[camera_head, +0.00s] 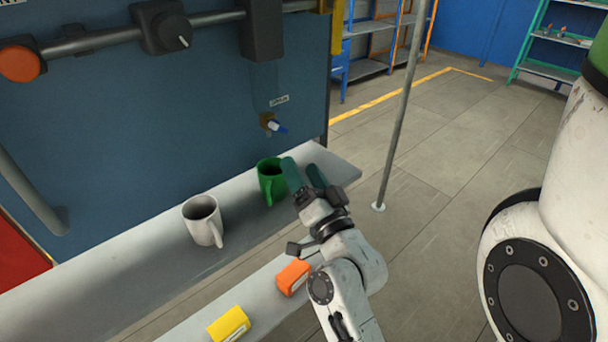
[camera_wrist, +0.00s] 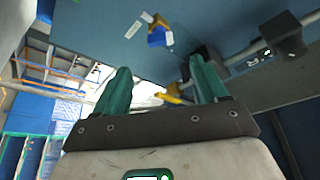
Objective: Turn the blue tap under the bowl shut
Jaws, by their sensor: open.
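The blue tap (camera_head: 277,126) sticks out of the blue panel on a brass fitting, below a small white label; its handle is blue with a pale part. It also shows in the wrist view (camera_wrist: 157,38), beyond my fingertips near the top. My gripper (camera_head: 301,169) is open, with two dark green fingers apart and nothing seen between them. It is below and a little right of the tap in the head view, apart from it. The fingers also show in the wrist view (camera_wrist: 160,76). I cannot clearly make out a bowl above the tap.
A green mug (camera_head: 269,187) stands on the grey shelf (camera_head: 130,285) close left of my fingers, with a white mug (camera_head: 203,222) further left. Orange (camera_head: 293,277) and yellow (camera_head: 229,325) blocks lie on the nearer ledge. A thin upright pole (camera_head: 400,110) stands to the right.

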